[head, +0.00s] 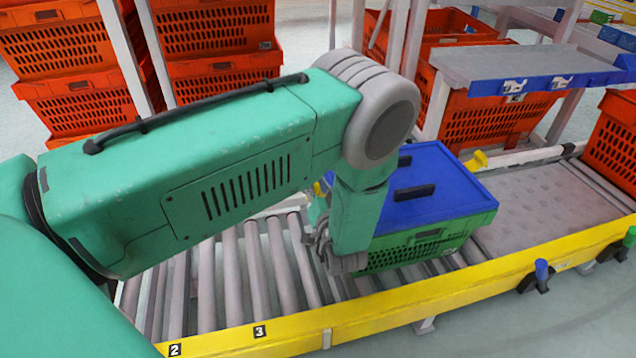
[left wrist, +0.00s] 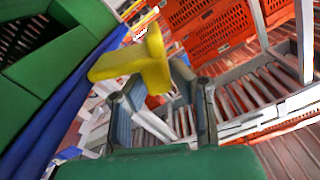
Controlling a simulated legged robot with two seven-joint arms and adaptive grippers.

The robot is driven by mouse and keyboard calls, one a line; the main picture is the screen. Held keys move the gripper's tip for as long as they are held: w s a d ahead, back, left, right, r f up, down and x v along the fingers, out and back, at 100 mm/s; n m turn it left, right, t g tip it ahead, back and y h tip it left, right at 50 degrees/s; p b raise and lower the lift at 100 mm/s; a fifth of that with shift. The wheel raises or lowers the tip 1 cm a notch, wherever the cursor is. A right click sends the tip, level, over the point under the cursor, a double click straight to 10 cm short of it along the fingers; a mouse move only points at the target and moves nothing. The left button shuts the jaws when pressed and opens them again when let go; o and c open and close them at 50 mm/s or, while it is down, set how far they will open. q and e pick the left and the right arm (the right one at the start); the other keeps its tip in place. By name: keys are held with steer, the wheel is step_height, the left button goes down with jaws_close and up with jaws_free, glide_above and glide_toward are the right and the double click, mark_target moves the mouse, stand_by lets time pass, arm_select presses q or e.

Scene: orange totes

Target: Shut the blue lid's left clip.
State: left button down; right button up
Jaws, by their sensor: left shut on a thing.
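A green crate (head: 425,245) with a blue lid (head: 440,190) stands on the roller conveyor. The lid lies flat on top and has black handles. A yellow clip (head: 475,160) sticks out on the lid's right side. The left clip (left wrist: 150,65) is yellow and juts out from the crate's side in the left wrist view; my arm mostly hides it in the head view. My left gripper (head: 318,240) is beside the crate's left side. In the left wrist view, its fingers (left wrist: 155,82) are at the yellow clip and shut on it. My right gripper is not in view.
A yellow rail (head: 400,307) runs along the conveyor's front. Bare rollers (head: 240,275) lie left of the crate. Orange totes (head: 215,30) are stacked behind, and a grey shelf with a blue edge (head: 540,83) stands behind right.

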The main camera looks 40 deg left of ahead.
arm_select(q)
steer(key=n, duration=0.1)
steer(key=s+f+n, duration=0.1)
steer(key=shift+f+n+p, duration=0.1)
steer(key=shift+n+p, duration=0.3)
steer(key=shift+s+a+f+n, duration=0.15)
steer(key=shift+a+f+n, duration=0.2)
steer(key=shift+n, duration=0.65)
steer(key=shift+s+f+n, duration=0.1)
steer(key=shift+f+n, duration=0.15)
steer(key=shift+n, duration=0.35)
steer(key=shift+p, duration=0.3)
steer(key=c, duration=1.4)
jaws_free()
steer(key=shift+c, duration=0.2)
steer(key=v, duration=1.2)
